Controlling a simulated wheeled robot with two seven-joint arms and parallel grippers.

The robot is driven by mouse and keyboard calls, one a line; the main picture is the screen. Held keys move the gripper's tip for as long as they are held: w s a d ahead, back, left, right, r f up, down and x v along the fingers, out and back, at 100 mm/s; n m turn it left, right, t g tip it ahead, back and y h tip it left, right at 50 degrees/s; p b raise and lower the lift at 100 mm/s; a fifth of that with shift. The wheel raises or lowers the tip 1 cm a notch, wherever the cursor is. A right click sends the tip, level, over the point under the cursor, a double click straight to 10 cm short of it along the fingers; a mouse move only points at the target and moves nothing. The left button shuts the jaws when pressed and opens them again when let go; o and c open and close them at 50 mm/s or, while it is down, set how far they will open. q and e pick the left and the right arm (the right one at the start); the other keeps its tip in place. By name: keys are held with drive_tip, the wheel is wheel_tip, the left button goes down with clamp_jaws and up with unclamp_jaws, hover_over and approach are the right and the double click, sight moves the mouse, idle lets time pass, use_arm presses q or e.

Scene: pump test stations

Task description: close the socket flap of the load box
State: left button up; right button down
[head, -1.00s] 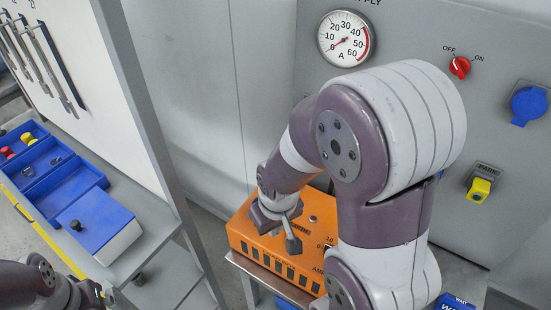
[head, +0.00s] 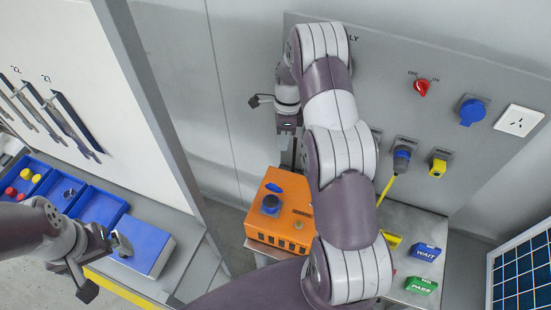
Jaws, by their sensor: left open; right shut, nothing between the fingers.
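The orange load box (head: 262,226) stands in the middle, left of my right arm, which hides its right side. On its top is a round blue and dark socket (head: 270,205). A blue piece, which looks like the socket flap (head: 274,187), lies just behind the socket, apart from its opening; the flap looks open, but its exact angle is unclear. My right gripper (head: 287,160) is shut and empty, pointing down above the box's far edge, not touching the flap. My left gripper (head: 118,243) is open and empty over the shelf at lower left.
The grey panel (head: 380,80) behind carries a red switch (head: 422,88), a blue socket cover (head: 472,111) and a yellow one (head: 438,163). Blue WAIT (head: 426,252) and green PASS (head: 421,285) blocks stand at right. Blue bins (head: 100,207) and a blue-lidded box (head: 146,246) are at left.

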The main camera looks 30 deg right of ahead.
drive_tip(key=d+m, duration=0.1)
drive_tip(key=m, duration=0.3)
drive_tip(key=b, duration=0.8)
approach(274, 187)
wheel_tip(274, 187, down, 5)
drive_tip(key=shift+s+a+f+p, duration=0.1)
drive_tip(key=shift+a+f+p, duration=0.05)
drive_tip(key=shift+f+p, duration=0.2)
use_arm(q)
wheel_tip(274, 187, down, 6)
drive_tip(key=shift+s+f, duration=0.15)
drive_tip(key=shift+f, duration=0.1)
use_arm(e)
drive_tip(key=shift+f, duration=0.1)
